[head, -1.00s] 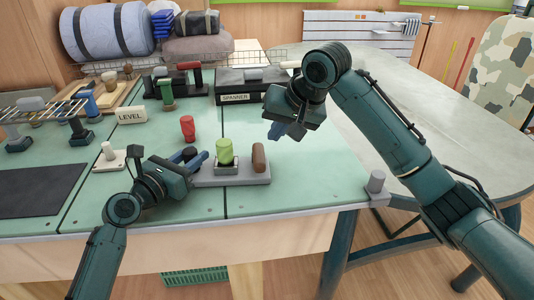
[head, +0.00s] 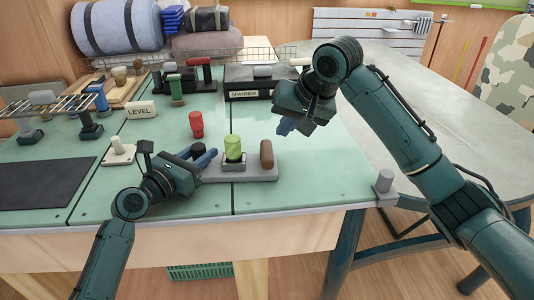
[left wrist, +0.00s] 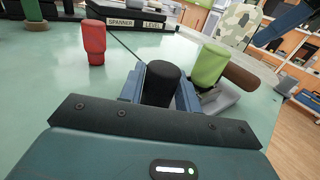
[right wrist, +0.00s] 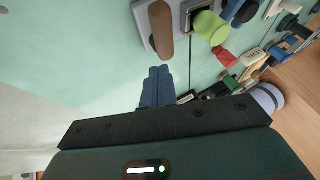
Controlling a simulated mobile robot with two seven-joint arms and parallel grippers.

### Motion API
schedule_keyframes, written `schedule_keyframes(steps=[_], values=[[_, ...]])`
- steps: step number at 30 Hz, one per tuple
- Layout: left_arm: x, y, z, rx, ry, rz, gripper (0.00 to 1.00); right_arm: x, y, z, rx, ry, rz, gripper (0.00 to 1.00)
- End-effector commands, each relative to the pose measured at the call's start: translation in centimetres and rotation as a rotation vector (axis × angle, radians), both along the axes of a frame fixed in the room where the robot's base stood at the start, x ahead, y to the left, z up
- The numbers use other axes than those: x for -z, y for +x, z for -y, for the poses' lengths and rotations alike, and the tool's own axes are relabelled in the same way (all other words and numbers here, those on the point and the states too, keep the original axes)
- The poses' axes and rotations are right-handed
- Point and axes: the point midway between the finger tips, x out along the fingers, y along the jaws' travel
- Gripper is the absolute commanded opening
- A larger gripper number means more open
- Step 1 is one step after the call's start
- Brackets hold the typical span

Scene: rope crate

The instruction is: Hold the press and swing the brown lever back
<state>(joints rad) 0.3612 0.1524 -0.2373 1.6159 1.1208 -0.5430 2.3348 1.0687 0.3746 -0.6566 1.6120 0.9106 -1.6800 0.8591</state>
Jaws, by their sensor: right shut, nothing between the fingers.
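The press is a grey base (head: 262,174) on the green bench, with a green cylinder (head: 234,147) in its middle. A black post (left wrist: 162,84) stands at the left end. My left gripper (head: 207,157) has its fingers on both sides of the black post and looks shut on it. My right gripper (head: 285,126) is shut and empty, above and right of the lever, apart from it. In the right wrist view its fingertips (right wrist: 157,70) point towards the lever.
A red cylinder (head: 196,124) stands behind the press. A white-based piece (head: 119,151) is left of my left gripper. The LEVEL block (head: 141,109) and SPANNER box (head: 255,88) are further back. The bench right of the lever is clear up to a grey corner post (head: 384,182).

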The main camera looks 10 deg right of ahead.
Motion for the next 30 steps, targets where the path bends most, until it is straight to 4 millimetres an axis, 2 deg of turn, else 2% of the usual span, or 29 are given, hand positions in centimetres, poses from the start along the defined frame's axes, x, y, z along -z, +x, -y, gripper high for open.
schedule_keyframes(steps=[1, 8, 17, 20, 30], values=[[0.1, 0.0, 0.0, 0.0, 0.001, -0.001, 0.37, 0.0, 0.0, 0.0, 0.0, 0.0, 0.0, 0.0], [-0.1, 0.0, 0.0, -0.001, -0.001, 0.003, 0.55, 0.0, 0.0, 0.0, 0.0, 0.0, 0.0, 0.0], [-0.2, -0.3, -0.3, -0.002, -0.003, 0.005, 0.55, 0.0, 0.0, 0.0, 0.0, 0.0, 0.0, 0.0], [-0.2, -1.3, -1.1, -0.003, -0.002, 0.005, 0.55, 0.0, 0.0, 0.0, 0.0, 0.0, 0.0, 0.0], [-0.1, -6.8, -5.4, -0.002, 0.0, 0.002, 0.55, 0.0, 0.0, 0.0, 0.0, 0.0, 0.0, 0.0]])
